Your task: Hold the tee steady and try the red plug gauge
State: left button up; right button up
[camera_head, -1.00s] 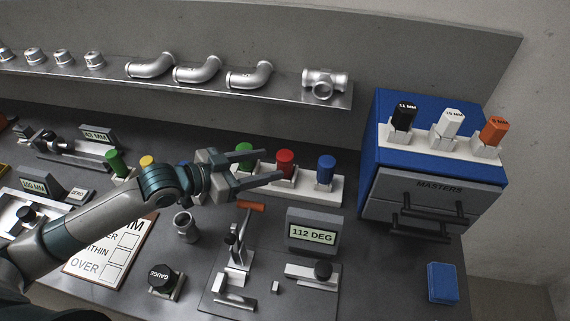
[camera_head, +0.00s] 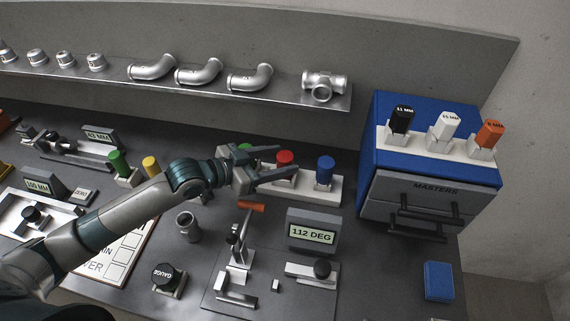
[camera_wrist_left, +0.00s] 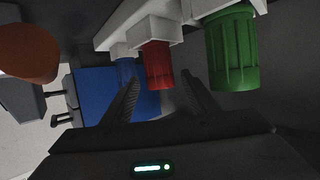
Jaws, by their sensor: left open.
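The red plug gauge (camera_head: 285,157) stands in a white rack (camera_head: 333,190) between a green plug, mostly hidden behind my gripper, and a blue plug (camera_head: 325,168). My left gripper (camera_head: 287,162) is open and empty, its fingers pointing toward the red plug. In the left wrist view the red plug (camera_wrist_left: 158,66) shows between the spread fingers (camera_wrist_left: 160,86), with the green plug (camera_wrist_left: 232,50) to the right and the blue plug (camera_wrist_left: 126,70) to the left. Contact cannot be told. A silver tee (camera_head: 322,85) lies on the shelf's right end. My right gripper is not in view.
A toggle clamp with an orange handle (camera_head: 251,207) stands below my left gripper, beside the 112 DEG display (camera_head: 312,232). A silver sleeve (camera_head: 187,225) stands on the bench. The blue MASTERS cabinet (camera_head: 385,110) is at right. Several elbows lie on the shelf (camera_head: 215,88).

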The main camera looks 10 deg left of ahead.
pick_arm(q)
jog(key=shift+w+d, duration=0.1)
jog(key=shift+f, duration=0.1)
jog(key=c, duration=1.2)
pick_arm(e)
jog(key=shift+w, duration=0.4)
pick_arm(q)
jog(key=shift+r, duration=0.45)
notch_tip(320, 180, up, 9)
jog(key=shift+r+b, duration=0.1)
jog(key=shift+b, duration=0.65)
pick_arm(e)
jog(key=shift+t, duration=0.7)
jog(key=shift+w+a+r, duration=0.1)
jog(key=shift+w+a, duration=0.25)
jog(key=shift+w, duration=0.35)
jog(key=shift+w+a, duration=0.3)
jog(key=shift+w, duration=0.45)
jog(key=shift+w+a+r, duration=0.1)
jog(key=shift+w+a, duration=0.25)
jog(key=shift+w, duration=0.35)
